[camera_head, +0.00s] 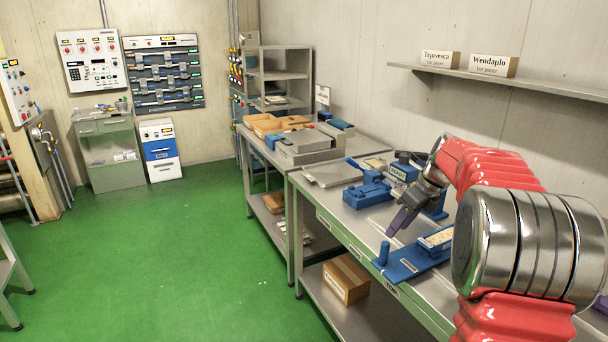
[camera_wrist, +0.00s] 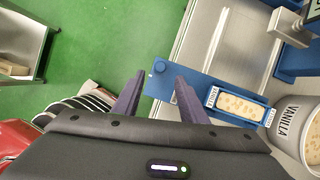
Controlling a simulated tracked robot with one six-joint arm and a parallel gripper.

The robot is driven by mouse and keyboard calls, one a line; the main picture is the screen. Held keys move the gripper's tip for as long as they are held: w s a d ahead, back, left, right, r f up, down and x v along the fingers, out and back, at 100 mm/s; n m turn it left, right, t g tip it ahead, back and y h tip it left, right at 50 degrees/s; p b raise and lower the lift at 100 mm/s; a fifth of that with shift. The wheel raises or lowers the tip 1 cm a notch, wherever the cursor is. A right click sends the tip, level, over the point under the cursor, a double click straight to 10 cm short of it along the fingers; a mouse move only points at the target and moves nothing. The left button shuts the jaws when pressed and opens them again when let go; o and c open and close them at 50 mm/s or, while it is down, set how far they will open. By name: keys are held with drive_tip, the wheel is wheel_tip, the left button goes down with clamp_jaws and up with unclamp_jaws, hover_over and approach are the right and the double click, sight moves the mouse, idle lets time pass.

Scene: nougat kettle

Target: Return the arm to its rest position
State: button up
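My arm is red with silver bands and reaches out over the steel workbench (camera_head: 345,219) from the right in the head view. My gripper (camera_head: 392,234) has dark purple fingers, pointing down above the bench. In the wrist view my gripper (camera_wrist: 160,76) shows its two fingers apart with nothing held between them. A blue board (camera_head: 402,265) with an upright round knob lies below, apart from the fingers. In the wrist view, the blue board (camera_wrist: 190,88) carries a tray of pale nougat (camera_wrist: 240,105) labelled VANILLA.
A silver VANILLA container (camera_wrist: 296,125) stands beside the board. Blue fixtures (camera_head: 367,193) and a grey metal plate (camera_head: 332,173) lie farther along the bench. A wall shelf (camera_head: 520,83) with two labelled boxes is above. A cardboard box (camera_head: 346,282) sits on the lower shelf. Green floor is open at left.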

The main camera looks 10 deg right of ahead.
drive_tip(key=s+a+f+n+g, duration=0.1)
drive_tip(key=s+a+f+n, duration=0.3)
drive_tip(key=s+n, duration=0.65)
drive_tip(key=s+a+r+n+t+h, duration=0.1)
drive_tip(key=s+a+r+n, duration=0.1)
drive_tip(key=s+a+n, duration=0.8)
drive_tip(key=s+a+r+n+t+h, duration=0.1)
drive_tip(key=s+a+r+n, duration=0.1)
drive_tip(key=s+a+n, duration=0.8)
drive_tip(key=shift+s+a+r+t, duration=0.3)
drive_tip(key=shift+s+a, duration=0.2)
drive_tip(key=shift+s, duration=0.6)
idle(0.3)
